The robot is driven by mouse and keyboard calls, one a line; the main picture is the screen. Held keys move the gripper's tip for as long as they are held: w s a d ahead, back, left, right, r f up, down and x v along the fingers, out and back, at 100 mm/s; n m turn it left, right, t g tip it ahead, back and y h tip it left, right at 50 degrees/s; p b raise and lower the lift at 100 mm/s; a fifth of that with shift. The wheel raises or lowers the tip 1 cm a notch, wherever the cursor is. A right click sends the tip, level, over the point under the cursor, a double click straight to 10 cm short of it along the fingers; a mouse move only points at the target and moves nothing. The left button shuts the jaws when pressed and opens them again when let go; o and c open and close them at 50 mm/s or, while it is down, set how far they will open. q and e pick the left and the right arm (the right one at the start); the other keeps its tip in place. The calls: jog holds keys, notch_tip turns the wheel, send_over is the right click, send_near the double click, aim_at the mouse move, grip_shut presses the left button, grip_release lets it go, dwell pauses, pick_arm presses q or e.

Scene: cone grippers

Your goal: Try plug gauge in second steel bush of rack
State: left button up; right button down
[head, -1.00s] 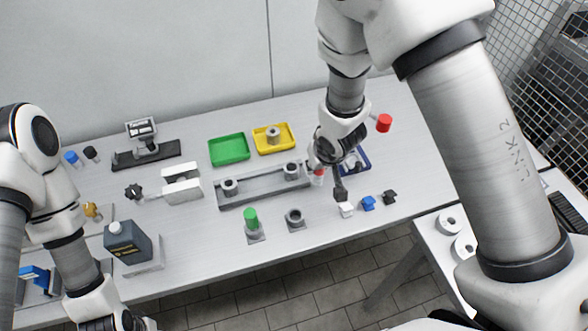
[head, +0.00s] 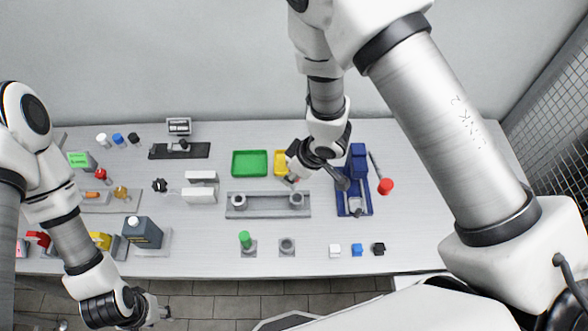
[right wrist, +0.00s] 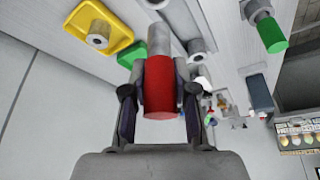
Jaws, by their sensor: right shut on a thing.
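The grey rack (head: 268,212) stands mid-table with two steel bushes, a left one (head: 239,201) and a right one (head: 296,199). My right gripper (head: 294,178) is just behind the right bush. In the right wrist view it is shut on the red handle (right wrist: 160,90) of a plug gauge, whose steel plug (right wrist: 159,45) points away from the gripper. I cannot tell whether the plug touches a bush. A green gauge (head: 245,240) stands in a holder in front of the rack. My left gripper (head: 160,311) is at the bottom left, away from these; its jaws are unclear.
An empty round holder (head: 287,245) stands beside the green gauge. A green tray (head: 250,163) and a partly hidden yellow tray (head: 280,158) lie behind the rack; the yellow one holds a bush (right wrist: 97,40). A blue vise (head: 357,165) stands right. Small blocks (head: 357,250) lie in front.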

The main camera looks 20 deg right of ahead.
jog(key=shift+d+f+b, duration=0.55)
jog(key=shift+f+b, duration=0.05)
jog(key=shift+f, duration=0.15)
jog(key=f+b, duration=0.2)
jog(key=shift+s+a+f, duration=0.1)
jog(key=shift+a+f, duration=0.15)
jog(key=shift+f, duration=0.05)
jog(key=shift+a+f, duration=0.1)
jog(key=shift+f, duration=0.3)
pick_arm(q)
jog(key=f, duration=0.3)
jog(key=shift+d+f, duration=0.1)
jog(key=shift+d, duration=0.3)
pick_arm(e)
jog(key=shift+d, duration=0.2)
pick_arm(q)
jog(key=shift+a, duration=0.15)
pick_arm(e)
jog(key=shift+a, duration=0.1)
pick_arm(q)
jog(key=shift+r, duration=0.2)
jog(key=shift+r+p, duration=0.35)
